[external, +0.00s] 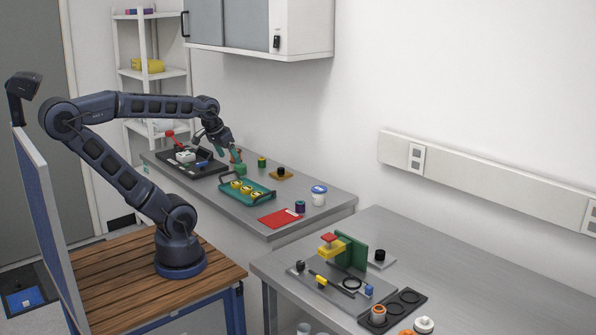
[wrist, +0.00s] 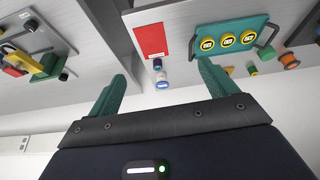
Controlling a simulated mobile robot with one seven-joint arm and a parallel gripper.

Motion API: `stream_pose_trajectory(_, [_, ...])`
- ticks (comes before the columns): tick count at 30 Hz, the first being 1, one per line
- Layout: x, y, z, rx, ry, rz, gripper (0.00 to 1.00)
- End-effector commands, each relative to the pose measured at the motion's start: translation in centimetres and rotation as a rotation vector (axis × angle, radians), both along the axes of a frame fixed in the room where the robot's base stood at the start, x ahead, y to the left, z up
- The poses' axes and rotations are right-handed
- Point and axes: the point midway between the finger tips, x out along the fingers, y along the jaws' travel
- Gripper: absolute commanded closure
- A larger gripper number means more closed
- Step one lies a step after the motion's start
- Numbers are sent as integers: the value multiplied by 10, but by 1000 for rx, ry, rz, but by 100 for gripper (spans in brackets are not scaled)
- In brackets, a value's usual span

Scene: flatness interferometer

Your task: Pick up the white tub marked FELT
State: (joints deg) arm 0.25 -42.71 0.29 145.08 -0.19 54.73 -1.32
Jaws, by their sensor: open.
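A white tub (external: 319,197) with a blue-and-white lid stands upright near the back right of the grey bench in the external view; its lettering is too small to read. It appears small and distant between the fingers in the wrist view (wrist: 162,84). My gripper (external: 238,165) is over the far part of that bench, left of the tub and well apart from it. In the wrist view its green fingers (wrist: 162,72) are spread wide with nothing between them.
A teal tray (external: 263,204) with several yellow round pieces lies between my gripper and the tub. A dark purple cylinder (external: 300,207) and a red sheet (external: 280,218) are near the tub. A black tray (external: 166,162) lies behind. A wall cabinet (external: 300,30) hangs above.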

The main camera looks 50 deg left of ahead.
Motion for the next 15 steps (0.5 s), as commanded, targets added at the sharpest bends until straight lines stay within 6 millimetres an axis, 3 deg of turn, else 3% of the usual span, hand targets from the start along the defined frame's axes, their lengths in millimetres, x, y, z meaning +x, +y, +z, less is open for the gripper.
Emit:
stream_pose_trajectory(5, [29, -4, 3, -98, 20, 142, 15])
stream_pose_trajectory(15, [116, -15, 1, -374, 95, 609, 15])
